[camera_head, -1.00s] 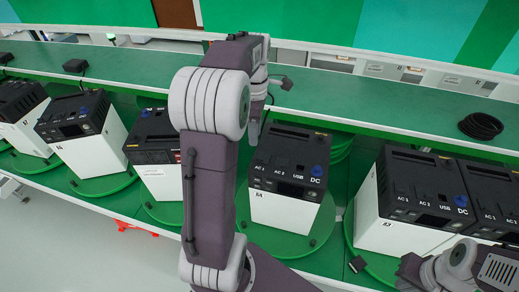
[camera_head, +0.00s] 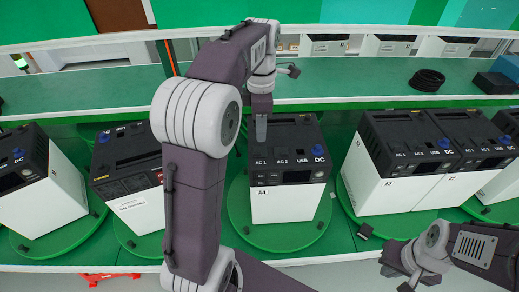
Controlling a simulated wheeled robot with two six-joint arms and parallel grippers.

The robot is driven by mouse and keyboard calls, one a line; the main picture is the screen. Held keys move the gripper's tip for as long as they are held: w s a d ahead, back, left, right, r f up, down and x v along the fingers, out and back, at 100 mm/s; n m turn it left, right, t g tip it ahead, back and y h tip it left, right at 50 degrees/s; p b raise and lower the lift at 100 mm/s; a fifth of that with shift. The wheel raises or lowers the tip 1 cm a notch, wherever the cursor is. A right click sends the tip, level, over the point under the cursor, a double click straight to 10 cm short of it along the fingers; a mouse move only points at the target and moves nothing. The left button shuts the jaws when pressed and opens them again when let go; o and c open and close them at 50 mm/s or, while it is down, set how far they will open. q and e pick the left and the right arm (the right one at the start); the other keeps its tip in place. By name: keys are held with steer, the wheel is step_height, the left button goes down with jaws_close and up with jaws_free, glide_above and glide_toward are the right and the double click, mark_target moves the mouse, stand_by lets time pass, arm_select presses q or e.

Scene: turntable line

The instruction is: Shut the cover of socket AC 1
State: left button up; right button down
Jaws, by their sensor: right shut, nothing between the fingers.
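A black-topped white power unit (camera_head: 287,205) stands on a green turntable disc (camera_head: 245,228) in the middle of the head view. Its top carries the labels AC 1, AC 2, USB and DC, with a blue round part (camera_head: 319,150) above DC. My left gripper (camera_head: 261,138) points down over the unit's left side, just behind the AC 1 label (camera_head: 261,162). It hides the AC 1 socket, so I cannot tell its cover's state or whether I touch it. The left fingers show as one narrow shape. My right gripper (camera_head: 391,266) is shut and empty at lower right, away from the unit.
Two joined power units (camera_head: 385,190) stand close on the right, and another (camera_head: 130,175) on the left, partly behind my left arm. A green shelf (camera_head: 350,92) runs behind, with a coiled black cable (camera_head: 427,80) and a dark blue box (camera_head: 497,82).

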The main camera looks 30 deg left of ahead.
mark_target(257, 153)
arm_select(q)
steer(key=f, duration=0.5)
steer(key=s+a+f, duration=0.1)
steer(key=f, duration=0.1)
steer(key=shift+f, duration=0.3)
steer(key=shift+w+d+f, duration=0.15)
steer(key=shift+w+f, duration=0.1)
steer(key=shift+f, duration=0.05)
steer(key=shift+s, duration=0.2)
jaws_close()
steer(key=shift+p, duration=0.3)
